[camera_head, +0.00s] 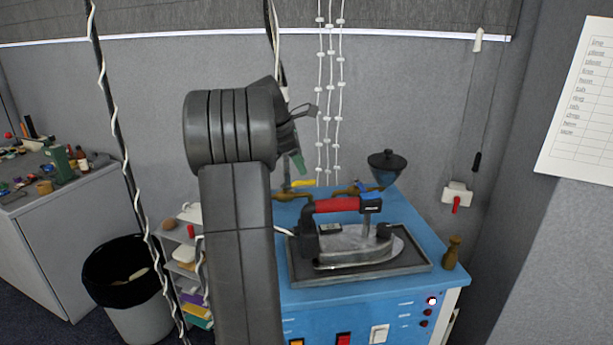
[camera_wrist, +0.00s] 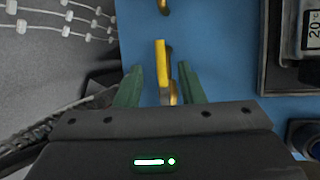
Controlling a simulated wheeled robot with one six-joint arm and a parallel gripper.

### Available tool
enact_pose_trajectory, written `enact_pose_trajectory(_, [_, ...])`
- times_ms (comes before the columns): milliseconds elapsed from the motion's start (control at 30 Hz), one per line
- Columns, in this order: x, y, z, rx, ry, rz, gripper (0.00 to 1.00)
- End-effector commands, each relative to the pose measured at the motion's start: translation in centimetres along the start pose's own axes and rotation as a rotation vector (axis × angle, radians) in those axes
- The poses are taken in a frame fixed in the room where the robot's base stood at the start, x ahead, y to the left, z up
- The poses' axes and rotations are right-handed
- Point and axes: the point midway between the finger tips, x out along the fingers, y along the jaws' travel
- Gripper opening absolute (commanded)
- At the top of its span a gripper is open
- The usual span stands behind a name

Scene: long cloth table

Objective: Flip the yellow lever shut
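The yellow lever (camera_head: 303,183) shows as a small bar at the back left of the blue bench top, beside my arm. In the wrist view the lever (camera_wrist: 162,62) lies lengthwise between my two green fingers, with brass-coloured metal beside its lower end. My gripper (camera_wrist: 160,78) is open, one finger on each side of the lever, with blue surface showing in both gaps. I see no contact. In the head view my gripper (camera_head: 299,163) points down just above the lever, and my arm hides part of the area to its left.
An iron with a red handle (camera_head: 336,205) stands on a dark tray (camera_head: 418,268) on the blue bench (camera_head: 330,302). A dark funnel-like bowl (camera_head: 386,163) is behind it, a wooden mill (camera_head: 452,251) at right. White beaded strings (camera_head: 330,100) hang behind my gripper.

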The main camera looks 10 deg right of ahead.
Motion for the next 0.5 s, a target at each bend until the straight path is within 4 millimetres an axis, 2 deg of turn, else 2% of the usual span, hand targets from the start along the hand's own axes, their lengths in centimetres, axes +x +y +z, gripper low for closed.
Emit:
enact_pose_trajectory(33, [1.1, -0.1, 0.1, 0.001, -0.001, -0.003, 0.35])
enact_pose_trajectory(200, [3.8, 0.0, 0.0, 0.001, 0.000, -0.002, 0.35])
enact_pose_trajectory(333, [5.0, 0.0, 0.1, 0.002, 0.000, 0.000, 0.35])
enact_pose_trajectory(500, [5.6, 0.0, 0.0, 0.001, 0.000, 0.000, 0.35])
